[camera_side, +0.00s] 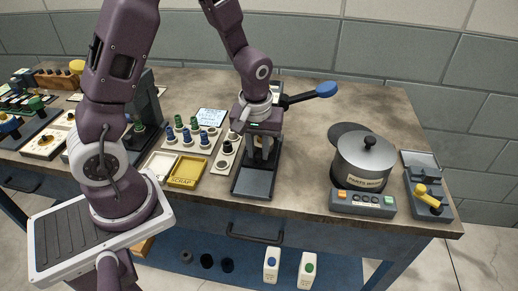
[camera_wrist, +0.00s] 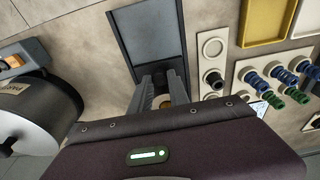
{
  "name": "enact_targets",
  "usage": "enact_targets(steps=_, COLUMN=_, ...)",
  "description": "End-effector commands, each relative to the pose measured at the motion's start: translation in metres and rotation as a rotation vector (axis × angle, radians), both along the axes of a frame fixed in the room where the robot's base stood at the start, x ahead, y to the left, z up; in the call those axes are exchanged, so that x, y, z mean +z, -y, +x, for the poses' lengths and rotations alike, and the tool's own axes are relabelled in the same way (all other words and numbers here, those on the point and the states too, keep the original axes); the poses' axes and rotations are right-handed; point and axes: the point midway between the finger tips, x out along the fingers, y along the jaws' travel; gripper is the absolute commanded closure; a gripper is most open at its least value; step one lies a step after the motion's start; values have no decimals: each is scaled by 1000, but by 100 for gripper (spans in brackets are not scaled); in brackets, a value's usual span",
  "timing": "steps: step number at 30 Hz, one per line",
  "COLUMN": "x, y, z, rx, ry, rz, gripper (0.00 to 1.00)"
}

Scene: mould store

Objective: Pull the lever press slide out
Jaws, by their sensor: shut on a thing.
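The lever press (camera_side: 276,90) stands at mid-table, its black lever ending in a blue knob (camera_side: 326,89) that points right. Its dark flat slide bed (camera_side: 253,182) extends towards the table's front edge and also shows in the wrist view (camera_wrist: 146,38). My gripper (camera_side: 261,158) is low over the bed, in front of the press. In the wrist view its fingers (camera_wrist: 160,92) point down at the bed's near end, with a small tan part (camera_wrist: 161,101) showing between them. My gripper is shut on the slide; the exact contact is mostly hidden by the fingers and gripper body.
Right of the press are a lidded metal pot (camera_side: 364,160), a button box (camera_side: 362,203) and a yellow-handled device (camera_side: 430,197). On the left are a plate with a black knob (camera_side: 227,149), blue and green knobs (camera_side: 187,135) and a yellow scrap tray (camera_side: 188,171).

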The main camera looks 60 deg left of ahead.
Motion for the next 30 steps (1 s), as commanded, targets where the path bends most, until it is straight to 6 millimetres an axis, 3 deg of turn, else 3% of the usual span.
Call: enact_targets(steps=30, x=0, y=28, z=-28, rx=0, ry=0, rz=0, gripper=100)
